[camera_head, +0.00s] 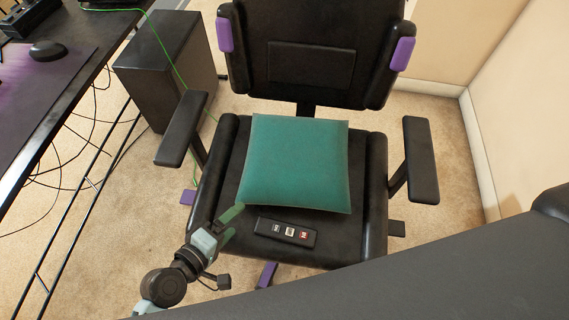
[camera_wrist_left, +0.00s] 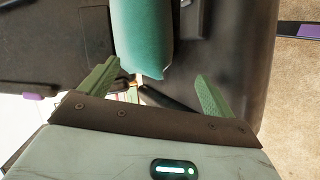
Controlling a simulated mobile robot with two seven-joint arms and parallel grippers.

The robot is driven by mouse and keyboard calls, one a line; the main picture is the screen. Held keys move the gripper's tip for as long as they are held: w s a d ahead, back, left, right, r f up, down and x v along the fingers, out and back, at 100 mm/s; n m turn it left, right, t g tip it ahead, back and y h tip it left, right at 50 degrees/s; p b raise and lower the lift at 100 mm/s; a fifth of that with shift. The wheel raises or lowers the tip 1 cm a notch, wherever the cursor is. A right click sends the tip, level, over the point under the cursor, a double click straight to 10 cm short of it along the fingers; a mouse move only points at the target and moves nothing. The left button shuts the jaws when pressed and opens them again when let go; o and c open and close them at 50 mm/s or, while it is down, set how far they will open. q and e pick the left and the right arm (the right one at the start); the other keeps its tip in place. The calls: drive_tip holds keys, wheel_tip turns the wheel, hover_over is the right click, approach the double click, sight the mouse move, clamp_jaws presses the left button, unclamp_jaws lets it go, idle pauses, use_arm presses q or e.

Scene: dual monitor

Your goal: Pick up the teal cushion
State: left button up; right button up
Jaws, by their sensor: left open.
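The teal cushion (camera_head: 296,162) lies flat on the seat of a black office chair (camera_head: 365,215). In the left wrist view the cushion (camera_wrist_left: 144,38) shows at top centre, its near end just ahead of the gap between the fingers. My left gripper (camera_head: 232,222) is at the front left of the seat, close to the cushion's near left corner. It is open, and the wrist view shows its two green fingers (camera_wrist_left: 158,85) spread apart with nothing between them. My right gripper is not in view.
A black remote-like object (camera_head: 286,232) lies on the seat in front of the cushion. Armrests (camera_head: 181,129) (camera_head: 420,160) flank the seat, and the backrest (camera_head: 310,60) rises behind. A desk (camera_head: 62,110) with cables and a dark box (camera_head: 167,68) stand at left.

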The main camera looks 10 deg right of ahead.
sight(247, 199)
use_arm(q)
drive_tip(key=shift+w+d+f+h+b, duration=0.1)
drive_tip(key=shift+w+d+h+b, duration=0.25)
drive_tip(key=shift+w, duration=0.3)
drive_tip(key=shift+w+d+f+h+b, duration=0.15)
drive_tip(key=shift+w+b, duration=0.25)
drive_tip(key=shift+w, duration=0.2)
drive_tip(key=shift+w+d+r+n, duration=0.15)
drive_tip(key=shift+w+r+n, duration=0.15)
drive_tip(key=shift+w, duration=0.05)
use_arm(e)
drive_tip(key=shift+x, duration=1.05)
use_arm(q)
drive_tip(key=shift+b+x, duration=0.35)
drive_tip(key=shift+x, duration=1.05)
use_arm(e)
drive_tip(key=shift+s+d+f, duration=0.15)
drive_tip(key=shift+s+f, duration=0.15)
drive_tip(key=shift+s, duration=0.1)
